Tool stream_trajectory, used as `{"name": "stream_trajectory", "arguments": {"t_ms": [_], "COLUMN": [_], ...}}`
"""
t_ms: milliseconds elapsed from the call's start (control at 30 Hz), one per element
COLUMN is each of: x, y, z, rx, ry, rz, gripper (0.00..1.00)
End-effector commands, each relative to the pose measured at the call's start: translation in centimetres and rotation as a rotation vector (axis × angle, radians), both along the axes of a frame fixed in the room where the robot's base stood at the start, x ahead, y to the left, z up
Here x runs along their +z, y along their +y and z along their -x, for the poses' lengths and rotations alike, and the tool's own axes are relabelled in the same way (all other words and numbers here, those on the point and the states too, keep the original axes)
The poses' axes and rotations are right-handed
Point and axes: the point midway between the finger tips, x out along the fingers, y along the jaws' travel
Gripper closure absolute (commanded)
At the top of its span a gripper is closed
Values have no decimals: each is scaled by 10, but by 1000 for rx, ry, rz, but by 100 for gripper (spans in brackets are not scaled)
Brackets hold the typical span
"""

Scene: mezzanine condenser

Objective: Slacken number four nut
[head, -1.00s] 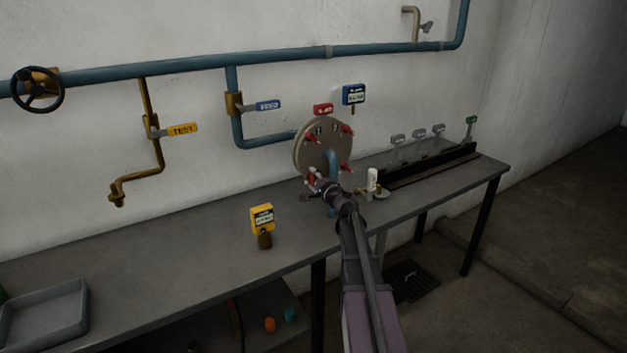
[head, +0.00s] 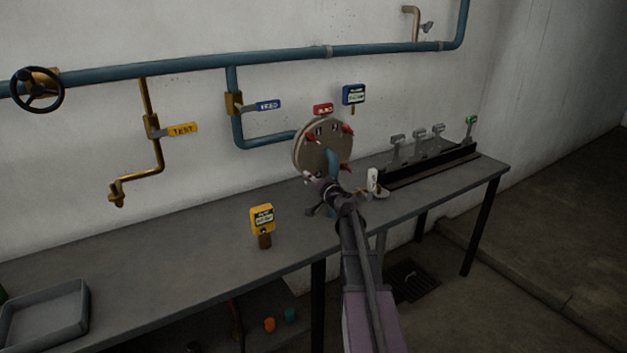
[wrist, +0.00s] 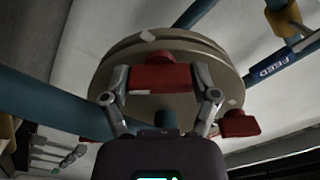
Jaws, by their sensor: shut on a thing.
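The round grey flange cover (head: 323,152) stands upright at the end of the blue pipe, with red nuts around its face. My gripper (head: 318,187) is at its lower left edge in the head view and hides the nut there. In the wrist view my gripper (wrist: 160,88) has one finger on each side of a red nut (wrist: 160,77) and is shut on it. Another red nut (wrist: 238,123) is at the lower right there. I cannot read a number by the held nut.
A small white bottle-like item (head: 373,180) is right of my gripper. A rack with several levers (head: 425,160) is farther right. A grey tray (head: 45,315) lies at front left.

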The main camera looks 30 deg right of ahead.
Motion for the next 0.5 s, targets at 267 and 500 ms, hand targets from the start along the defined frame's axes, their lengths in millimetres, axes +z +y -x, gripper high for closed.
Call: {"name": "stream_trajectory", "arguments": {"t_ms": [267, 500], "x": [1, 1], "y": [-1, -1], "z": [-2, -2], "rx": [-1, 0], "ry": [-2, -3], "rz": [21, 20], "gripper": [71, 17]}}
